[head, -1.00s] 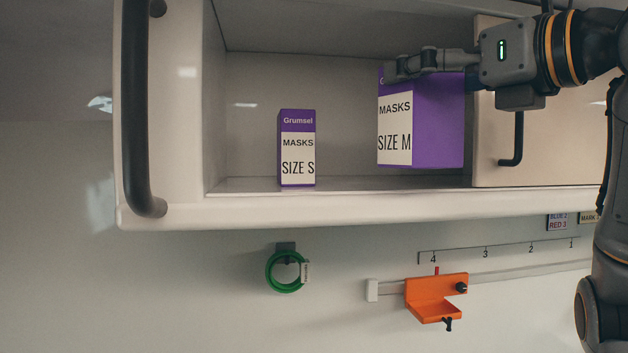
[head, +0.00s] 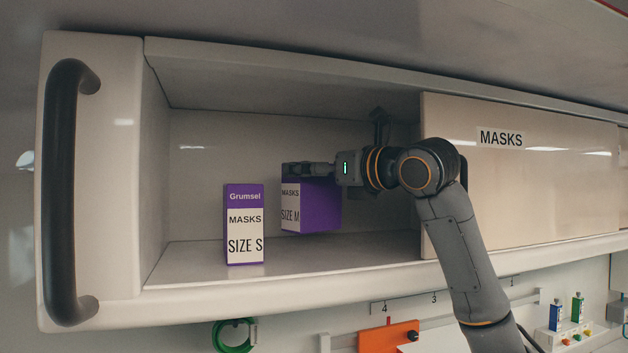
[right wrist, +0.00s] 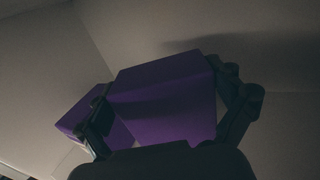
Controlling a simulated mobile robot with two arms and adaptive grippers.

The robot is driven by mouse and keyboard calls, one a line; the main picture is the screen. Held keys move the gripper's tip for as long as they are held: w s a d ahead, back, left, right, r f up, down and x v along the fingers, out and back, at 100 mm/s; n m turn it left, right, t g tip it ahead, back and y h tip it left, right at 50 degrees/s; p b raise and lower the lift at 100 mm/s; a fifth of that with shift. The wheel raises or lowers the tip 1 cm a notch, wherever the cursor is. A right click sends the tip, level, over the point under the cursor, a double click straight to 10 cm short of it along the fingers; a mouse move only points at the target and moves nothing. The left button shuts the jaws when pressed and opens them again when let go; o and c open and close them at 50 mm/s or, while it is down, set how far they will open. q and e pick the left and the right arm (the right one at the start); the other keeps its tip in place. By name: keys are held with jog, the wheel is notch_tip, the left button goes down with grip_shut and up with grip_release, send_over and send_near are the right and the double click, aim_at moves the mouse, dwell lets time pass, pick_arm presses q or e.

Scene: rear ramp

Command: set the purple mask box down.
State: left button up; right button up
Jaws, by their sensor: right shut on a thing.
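A purple mask box marked SIZE M (head: 322,208) is inside the open wall cabinet. My right gripper (head: 305,170) is shut on its upper part, and the arm reaches in from the right. The box looks upright, its lower edge near the back edge of the shelf floor; it seems held a little above the floor, but contact is hard to tell. In the right wrist view the box (right wrist: 165,100) sits between the two fingers. A smaller purple box marked SIZE S (head: 245,222) stands upright at the front left of the shelf. My left gripper is not in view.
The cabinet's shelf floor (head: 350,248) is bare right of the SIZE S box. A sliding door labelled MASKS (head: 520,180) covers the right part. A dark handle (head: 65,190) is at the left. A green roll (head: 234,335) and an orange holder (head: 388,338) hang below.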

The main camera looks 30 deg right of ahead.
aim_at(323, 191)
jog(key=shift+d+f, duration=0.1)
jog(key=shift+f, duration=0.25)
jog(key=shift+f+p, duration=0.35)
jog(key=shift+f, duration=1.15)
jog(key=o, duration=1)
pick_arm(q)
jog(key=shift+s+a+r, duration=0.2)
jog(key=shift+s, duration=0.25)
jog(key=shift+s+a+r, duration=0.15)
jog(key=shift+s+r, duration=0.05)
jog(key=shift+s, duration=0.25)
